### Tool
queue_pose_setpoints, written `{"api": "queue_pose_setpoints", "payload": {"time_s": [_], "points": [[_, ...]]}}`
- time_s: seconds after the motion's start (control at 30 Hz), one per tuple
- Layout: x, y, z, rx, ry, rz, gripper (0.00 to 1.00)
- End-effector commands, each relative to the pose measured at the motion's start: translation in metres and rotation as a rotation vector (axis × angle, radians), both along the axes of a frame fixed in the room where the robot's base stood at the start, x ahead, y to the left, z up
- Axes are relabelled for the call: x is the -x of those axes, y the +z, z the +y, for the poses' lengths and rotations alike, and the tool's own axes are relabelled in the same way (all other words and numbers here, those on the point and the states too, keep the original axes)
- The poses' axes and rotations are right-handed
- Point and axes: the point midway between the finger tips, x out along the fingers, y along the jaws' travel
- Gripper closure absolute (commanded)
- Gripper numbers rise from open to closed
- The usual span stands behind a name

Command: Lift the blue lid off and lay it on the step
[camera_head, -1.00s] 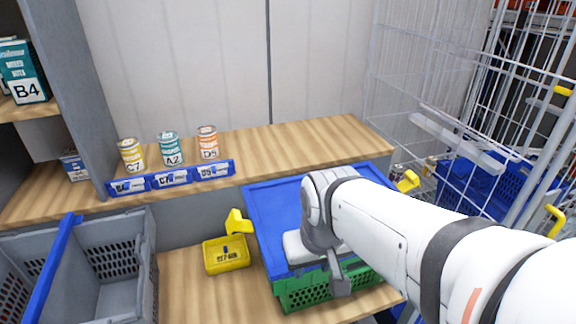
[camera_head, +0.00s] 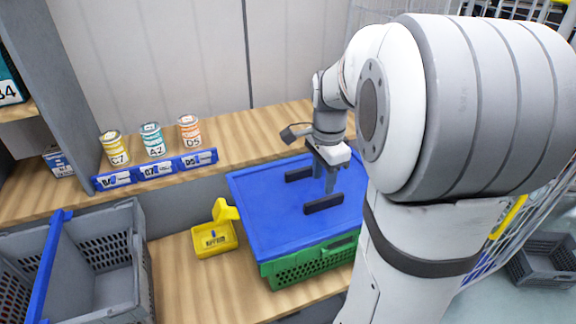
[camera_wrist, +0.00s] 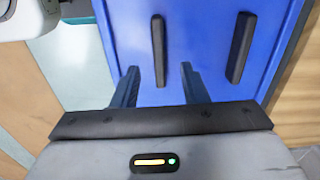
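The blue lid (camera_head: 265,205) lies flat on a green crate (camera_head: 300,268) on the lower wooden surface. It has two black bar handles: one at the left (camera_head: 299,173) and one nearer (camera_head: 323,204). My gripper (camera_head: 331,186) points down over the lid, empty. In the wrist view its two fingers (camera_wrist: 157,78) are apart, and a black handle (camera_wrist: 158,45) shows in the gap between them, ahead of the tips. The other handle (camera_wrist: 241,47) is to the right of the fingers. My arm hides the lid's right part. The raised wooden step (camera_head: 250,128) runs behind the crate.
Several items bear on room: three cans (camera_head: 151,140) and a blue label strip (camera_head: 157,171) on the step's left, a small yellow bin (camera_head: 214,239) with a yellow piece (camera_head: 225,210) beside the crate, and a grey tote (camera_head: 105,255). The step's middle is clear.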

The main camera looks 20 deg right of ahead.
Motion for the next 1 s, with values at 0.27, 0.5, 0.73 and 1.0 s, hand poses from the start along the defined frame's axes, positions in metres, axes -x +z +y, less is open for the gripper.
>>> {"api": "queue_pose_setpoints", "payload": {"time_s": [0.27,0.5,0.73,1.0], "points": [[-0.001,-0.027,-0.002,-0.003,-0.033,0.007,0.6],[0.002,-0.062,0.0,-0.002,-0.032,0.009,0.6],[0.002,-0.078,-0.001,-0.002,-0.032,0.005,0.6],[0.002,-0.077,-0.001,-0.002,-0.032,0.004,0.68]]}}
